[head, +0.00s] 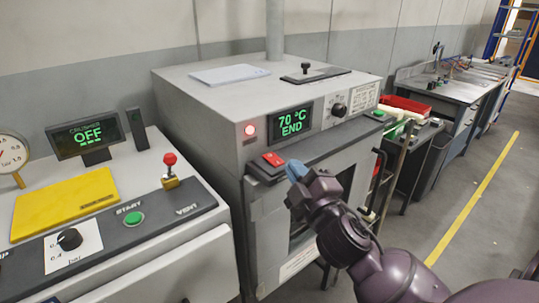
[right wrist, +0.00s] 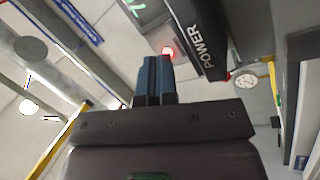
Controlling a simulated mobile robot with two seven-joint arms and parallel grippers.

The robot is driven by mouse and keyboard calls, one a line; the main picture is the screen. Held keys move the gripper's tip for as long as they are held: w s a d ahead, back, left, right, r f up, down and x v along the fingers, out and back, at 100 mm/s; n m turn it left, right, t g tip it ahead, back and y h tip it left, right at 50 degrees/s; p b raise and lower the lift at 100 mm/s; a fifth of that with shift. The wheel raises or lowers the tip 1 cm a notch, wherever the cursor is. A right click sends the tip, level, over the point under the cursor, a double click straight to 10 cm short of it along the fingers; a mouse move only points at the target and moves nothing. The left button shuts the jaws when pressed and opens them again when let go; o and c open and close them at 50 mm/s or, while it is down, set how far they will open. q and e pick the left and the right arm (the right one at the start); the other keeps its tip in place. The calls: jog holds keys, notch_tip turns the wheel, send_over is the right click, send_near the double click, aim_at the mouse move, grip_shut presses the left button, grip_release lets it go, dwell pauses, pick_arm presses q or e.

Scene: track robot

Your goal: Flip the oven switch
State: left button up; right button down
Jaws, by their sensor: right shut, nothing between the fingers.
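The oven (head: 205,115) is a grey box with a lit red lamp (head: 250,129) and a display (head: 292,123) reading "70 °C END". A red rocker switch (head: 273,159) sits on a dark block on the oven's front ledge. My right gripper (head: 293,168) is shut and empty, its blue fingertips just to the right of the switch, seemingly apart from it. In the right wrist view the shut fingers (right wrist: 155,78) point up beside a dark block marked "POWER" (right wrist: 200,40), with the red lamp (right wrist: 168,52) beyond. My left gripper is not in view.
A machine at left has a display (head: 88,134) reading "OFF", a yellow plate (head: 65,203), a green start button (head: 134,218) and a red-topped lever (head: 170,170). A knob (head: 338,109) is on the oven's right. A cart with a red tray (head: 405,105) stands beyond.

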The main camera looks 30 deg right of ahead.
jog(key=a+r+n+g+y, duration=0.2)
jog(key=a+r+n+y, duration=0.35)
jog(key=n+y, duration=0.6)
jog(key=a+r+n+g+y, duration=0.3)
jog(key=a+r+n+y, duration=0.25)
jog(key=n+y, duration=0.6)
jog(key=r+n+g+h, duration=0.1)
jog(key=n+g+h, duration=0.5)
jog(key=n+h, duration=1)
send_over(274, 160)
jog(key=m+h, duration=0.1)
jog(key=shift+r, duration=0.15)
